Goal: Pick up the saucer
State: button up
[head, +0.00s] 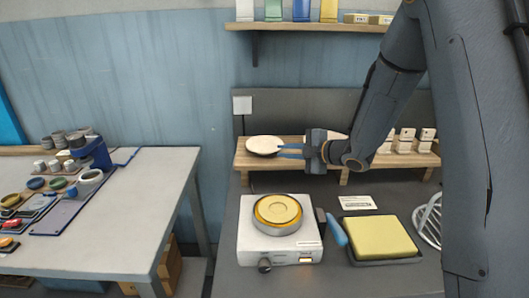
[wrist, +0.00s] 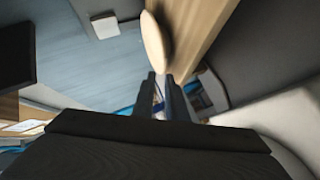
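The saucer (head: 264,145) is a pale cream disc lying on the low wooden shelf at the back of the bench. In the wrist view the saucer (wrist: 155,42) shows nearly edge-on, just beyond the fingertips. My gripper (head: 279,151) is at the saucer's right side, fingers pointing left at its rim. In the wrist view the two dark fingers of my gripper (wrist: 161,75) stand apart with a narrow gap and nothing between them. Whether a fingertip touches the rim cannot be told.
A hotplate (head: 280,245) with a yellow-topped round piece stands in front of the shelf. A yellow sponge-like block (head: 379,237) sits in a dark tray. Small white blocks (head: 405,140) stand on the shelf's right part. A wall shelf (head: 310,27) is above.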

aim_at(268, 161)
jog(key=shift+w+a+f, duration=0.9)
jog(key=shift+w+f, duration=0.1)
jog(key=shift+w, duration=0.2)
jog(key=p+x, duration=0.1)
jog(key=x, duration=0.1)
jog(key=p+x, duration=0.1)
jog(key=x, duration=0.1)
jog(key=shift+s+a, duration=0.2)
jog(key=shift+a, duration=0.05)
jog(key=shift+w+a+f, duration=0.15)
jog(key=shift+w+a, duration=0.15)
jog(key=shift+w, duration=0.1)
grip_shut()
